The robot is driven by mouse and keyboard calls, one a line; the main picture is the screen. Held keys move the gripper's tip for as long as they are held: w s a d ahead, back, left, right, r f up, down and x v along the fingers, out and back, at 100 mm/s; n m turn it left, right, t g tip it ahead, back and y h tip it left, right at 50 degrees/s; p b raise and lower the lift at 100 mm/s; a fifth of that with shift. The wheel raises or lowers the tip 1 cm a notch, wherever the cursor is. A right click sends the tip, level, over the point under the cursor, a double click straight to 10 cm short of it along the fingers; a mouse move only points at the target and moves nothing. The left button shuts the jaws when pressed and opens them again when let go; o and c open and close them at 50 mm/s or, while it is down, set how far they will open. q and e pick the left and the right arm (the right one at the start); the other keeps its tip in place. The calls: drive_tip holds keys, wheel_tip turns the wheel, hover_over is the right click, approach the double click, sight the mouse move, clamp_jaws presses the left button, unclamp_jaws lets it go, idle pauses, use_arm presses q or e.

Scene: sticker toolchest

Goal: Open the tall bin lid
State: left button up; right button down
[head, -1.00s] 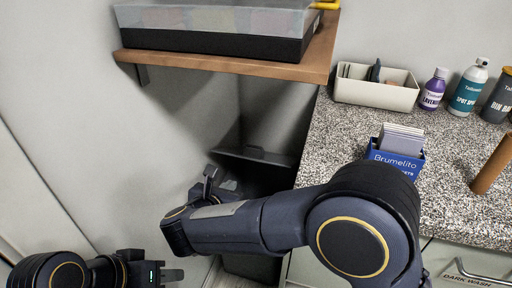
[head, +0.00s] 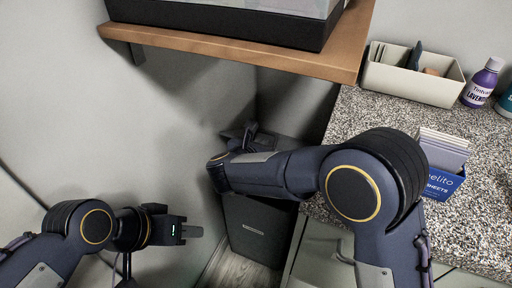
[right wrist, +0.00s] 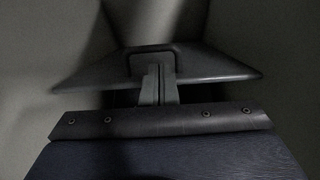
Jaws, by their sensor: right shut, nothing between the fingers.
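The tall bin (head: 254,232) is a dark grey box with a small pale label, standing on the floor below the shelf. Its lid (head: 284,148) is partly hidden behind my right arm; the right wrist view shows the dark lid (right wrist: 205,68) with a raised part at its middle. My right gripper (head: 250,130) is at the bin's top; in the right wrist view its fingers (right wrist: 158,78) are together and empty, in front of the lid's middle. Whether they touch it, I cannot tell. My left gripper (head: 192,231) hangs left of the bin, seen edge-on.
A wooden shelf (head: 235,42) with a dark box (head: 220,18) overhangs the bin. The speckled counter (head: 365,125) stands to the right, with a bin of tools (head: 410,82), a purple bottle (head: 481,82) and a blue card holder (head: 442,182). A wall is at left.

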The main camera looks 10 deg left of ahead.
drive_tip(key=shift+x, duration=1.35)
drive_tip(key=shift+w+d+r+p, duration=0.2)
drive_tip(key=shift+w+r+p, duration=0.2)
drive_tip(key=shift+w+r, duration=0.65)
drive_tip(key=w+d+r+p, duration=0.2)
drive_tip(key=w+r+p, duration=0.2)
drive_tip(key=w, duration=0.5)
drive_tip(key=w+d+r+p, duration=0.1)
drive_tip(key=w+r+p, duration=0.4)
drive_tip(key=w, duration=0.5)
drive_tip(key=shift+w+d+r, duration=0.2)
drive_tip(key=shift+d+r, duration=0.2)
drive_tip(key=shift+r, duration=0.25)
